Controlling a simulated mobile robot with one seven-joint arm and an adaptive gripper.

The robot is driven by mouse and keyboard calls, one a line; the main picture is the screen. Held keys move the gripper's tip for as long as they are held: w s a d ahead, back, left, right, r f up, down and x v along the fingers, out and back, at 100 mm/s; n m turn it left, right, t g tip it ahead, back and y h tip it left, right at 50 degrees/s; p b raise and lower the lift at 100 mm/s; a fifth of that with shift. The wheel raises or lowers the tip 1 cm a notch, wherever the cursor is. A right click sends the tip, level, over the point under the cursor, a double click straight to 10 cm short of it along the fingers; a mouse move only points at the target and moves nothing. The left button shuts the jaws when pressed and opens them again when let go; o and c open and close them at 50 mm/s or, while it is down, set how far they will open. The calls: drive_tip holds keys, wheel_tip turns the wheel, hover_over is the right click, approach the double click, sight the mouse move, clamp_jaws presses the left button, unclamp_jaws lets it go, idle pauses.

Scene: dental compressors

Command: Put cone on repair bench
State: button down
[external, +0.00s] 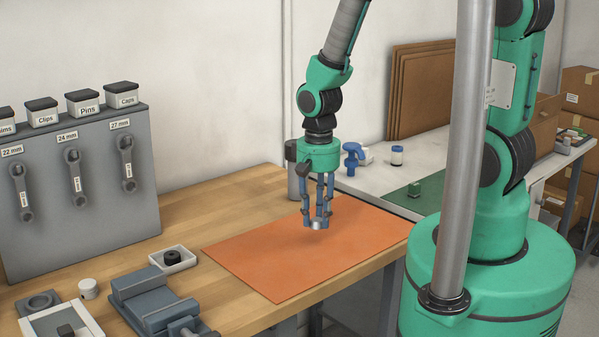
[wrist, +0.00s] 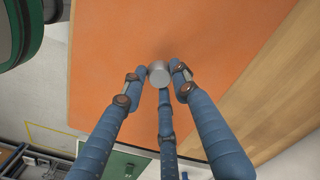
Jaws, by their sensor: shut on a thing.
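My gripper (external: 318,219), with three blue fingers, points down over the orange mat and is shut on a small grey piece, taken as the cone (external: 316,225). In the wrist view the cone (wrist: 159,75) shows as a grey, round-ended piece between the fingertips (wrist: 160,80). Its full shape is hidden by the fingers. It is just above or touching the mat; I cannot tell which. The wooden bench (external: 222,211), taken as the repair bench, carries the orange mat (external: 262,260).
A grey tool rack (external: 85,205) with wrenches stands at the bench's left back. A grey vise (external: 150,298) and a white tray (external: 186,262) with a black ring sit left of the mat. A second table (external: 432,150) stands behind. The mat around my gripper is clear.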

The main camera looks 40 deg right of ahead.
sight(317, 219)
drive_tip(key=shift+f, duration=0.1)
drive_tip(key=shift+f+b, duration=0.35)
drive_tip(key=shift+f, duration=1.3)
drive_tip(key=shift+f, duration=0.2)
drive_tip(key=c, duration=1.3)
unclamp_jaws()
drive_tip(key=shift+c, duration=0.2)
drive_tip(key=shift+r, duration=0.2)
wheel_tip(317, 219, up, 12)
drive_tip(key=p, duration=0.2)
